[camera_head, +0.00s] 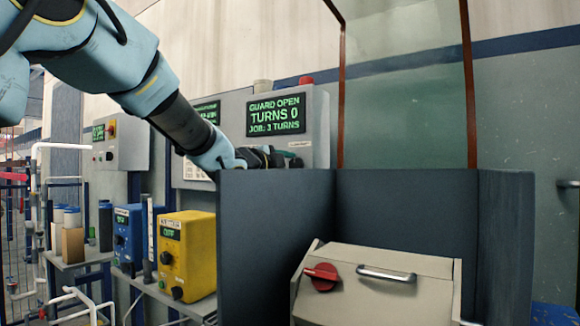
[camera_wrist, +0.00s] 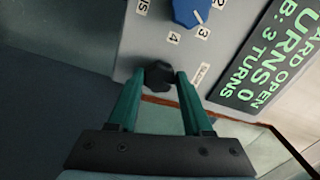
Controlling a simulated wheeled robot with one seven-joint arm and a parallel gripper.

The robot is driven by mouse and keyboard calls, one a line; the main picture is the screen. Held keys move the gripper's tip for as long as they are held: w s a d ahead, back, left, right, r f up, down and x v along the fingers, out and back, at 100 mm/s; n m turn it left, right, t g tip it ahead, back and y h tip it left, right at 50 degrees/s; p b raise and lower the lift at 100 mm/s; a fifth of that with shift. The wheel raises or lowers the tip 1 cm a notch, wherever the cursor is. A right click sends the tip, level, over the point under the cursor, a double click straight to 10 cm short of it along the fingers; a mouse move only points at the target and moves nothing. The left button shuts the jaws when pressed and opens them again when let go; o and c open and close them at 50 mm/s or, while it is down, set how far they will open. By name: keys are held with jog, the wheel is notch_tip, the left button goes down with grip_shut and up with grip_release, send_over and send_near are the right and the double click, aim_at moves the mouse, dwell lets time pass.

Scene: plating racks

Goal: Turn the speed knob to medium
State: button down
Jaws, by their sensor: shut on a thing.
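In the wrist view, my gripper (camera_wrist: 161,82) has its two teal fingers on either side of a black knob (camera_wrist: 158,72) on a grey panel, shut on it. A small label beside this knob is too blurred to read, so I cannot tell its setting. A blue knob (camera_wrist: 190,10) with a white pointer and numbers around it sits above on the same panel; its pointer is near the 3. In the head view, my gripper (camera_head: 275,157) is at the grey control box (camera_head: 318,125), and the black knob is hidden.
The green display (camera_head: 276,115) reads guard open, turns 0, job 3 turns. A dark tank wall (camera_head: 275,240) stands below my arm, with a clear raised guard (camera_head: 405,100) behind. A beige box with a red knob (camera_head: 322,277) and yellow (camera_head: 187,255) and blue units (camera_head: 128,235) stand nearby.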

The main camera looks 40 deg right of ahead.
jog(key=shift+c, duration=1.6)
grip_release()
jog(key=b+v, duration=0.2)
jog(key=v, duration=0.8)
jog(key=shift+a, duration=0.4)
